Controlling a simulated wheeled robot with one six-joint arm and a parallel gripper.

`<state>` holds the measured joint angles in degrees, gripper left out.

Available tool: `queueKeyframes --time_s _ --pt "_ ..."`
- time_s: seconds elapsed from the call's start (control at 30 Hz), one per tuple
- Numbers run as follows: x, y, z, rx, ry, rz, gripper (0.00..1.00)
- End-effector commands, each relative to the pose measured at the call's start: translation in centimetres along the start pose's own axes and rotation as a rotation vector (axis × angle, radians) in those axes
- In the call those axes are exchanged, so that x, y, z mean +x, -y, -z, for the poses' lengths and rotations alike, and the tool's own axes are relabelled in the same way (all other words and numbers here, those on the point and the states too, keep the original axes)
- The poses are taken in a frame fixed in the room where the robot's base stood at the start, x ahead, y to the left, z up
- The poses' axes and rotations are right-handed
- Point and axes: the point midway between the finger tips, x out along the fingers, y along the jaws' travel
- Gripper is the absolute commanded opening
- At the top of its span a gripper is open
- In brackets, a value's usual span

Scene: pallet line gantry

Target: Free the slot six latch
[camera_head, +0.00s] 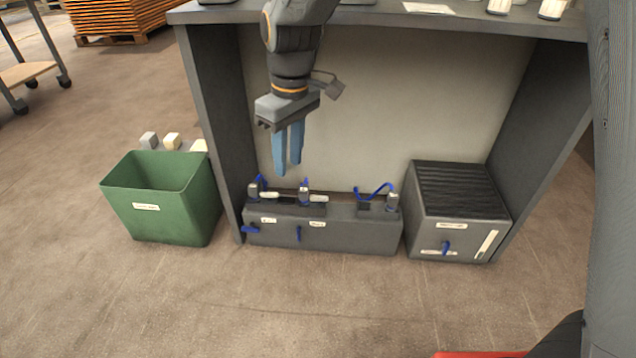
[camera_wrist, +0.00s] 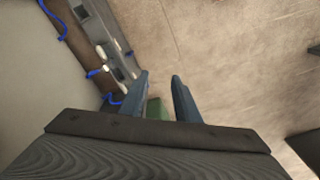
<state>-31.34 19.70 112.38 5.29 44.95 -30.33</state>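My gripper (camera_head: 288,168) hangs pointing down above the left part of a low dark grey unit (camera_head: 350,234). Its two blue fingers are apart with nothing between them; the wrist view also shows the open fingers (camera_wrist: 160,78). The unit has grey posts, pale pieces and blue parts along its top, and blue levers (camera_head: 250,230) and (camera_head: 298,233) on its front. A bent blue piece (camera_head: 374,191) rises at its right end. The wrist view shows the unit (camera_wrist: 98,28) at upper left. The labels are too small to read, so I cannot tell which latch is slot six.
A green bin (camera_head: 160,222) stands left of the frame, with small blocks behind it. A grey box (camera_head: 455,236) with a ribbed top and blue handle stands to the right. Dark side panels (camera_head: 213,120) and a bench top (camera_head: 380,17) enclose the space.

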Motion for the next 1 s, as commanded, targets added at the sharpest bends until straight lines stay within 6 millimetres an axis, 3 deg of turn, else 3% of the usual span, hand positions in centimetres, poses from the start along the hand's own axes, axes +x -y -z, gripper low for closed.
queueKeyframes --time_s 0.2,0.5,0.7,1.0 --pt "5.4 -7.4 4.3 -0.156 0.029 -0.009 0.29" --pt "15.0 -16.5 6.6 -0.374 0.063 -0.014 0.29" --pt "20.2 -20.2 6.3 -0.478 0.079 -0.013 0.29" --pt "23.0 -21.7 6.0 -0.525 0.085 -0.013 0.29"
